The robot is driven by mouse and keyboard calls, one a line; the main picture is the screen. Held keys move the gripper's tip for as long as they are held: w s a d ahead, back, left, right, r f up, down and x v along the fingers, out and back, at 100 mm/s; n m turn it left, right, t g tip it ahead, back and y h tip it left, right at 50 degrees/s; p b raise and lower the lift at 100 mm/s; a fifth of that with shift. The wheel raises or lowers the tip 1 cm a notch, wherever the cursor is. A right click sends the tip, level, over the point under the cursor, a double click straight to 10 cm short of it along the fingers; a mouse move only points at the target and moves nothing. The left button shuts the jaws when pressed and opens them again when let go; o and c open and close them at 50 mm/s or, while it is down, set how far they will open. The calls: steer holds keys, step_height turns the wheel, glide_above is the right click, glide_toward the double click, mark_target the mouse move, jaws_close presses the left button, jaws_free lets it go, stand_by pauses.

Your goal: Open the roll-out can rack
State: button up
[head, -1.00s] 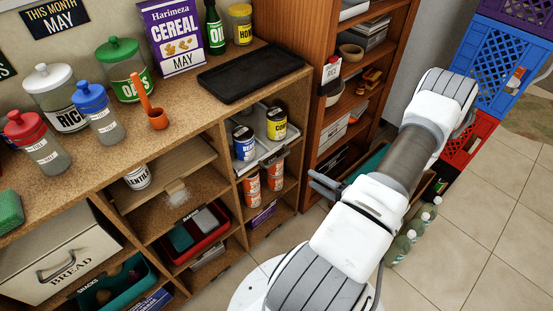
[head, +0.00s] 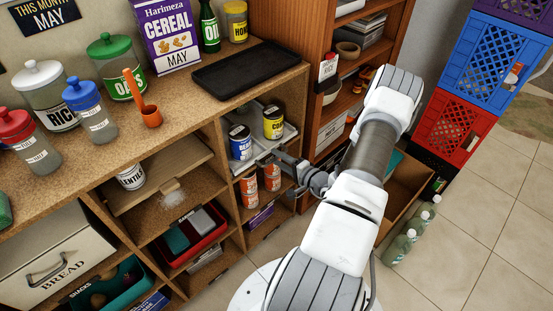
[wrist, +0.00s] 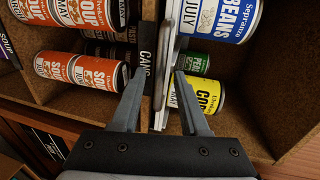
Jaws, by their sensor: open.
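The roll-out can rack is a pale tray (head: 283,141) in the upper part of a cubby on the right of the wooden unit. It bears a blue beans can (head: 240,143) and a yellow can (head: 273,122). My gripper (head: 284,166) is at the tray's front. In the wrist view my gripper (wrist: 160,76) is open, with one finger on each side of the tray's front edge (wrist: 164,88) and its dark "CANS" label (wrist: 145,62). I cannot tell whether the fingers touch it. The tray looks pushed in.
Orange soup cans (head: 249,188) stand on the level below the tray. A brown bookcase (head: 308,87) is close on the right. Green bottles (head: 400,247) and blue and red crates (head: 457,128) stand on the floor at right.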

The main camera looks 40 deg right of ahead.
steer(key=shift+w+f, duration=0.15)
steer(key=shift+w, duration=0.5)
jaws_close()
stand_by(1.0)
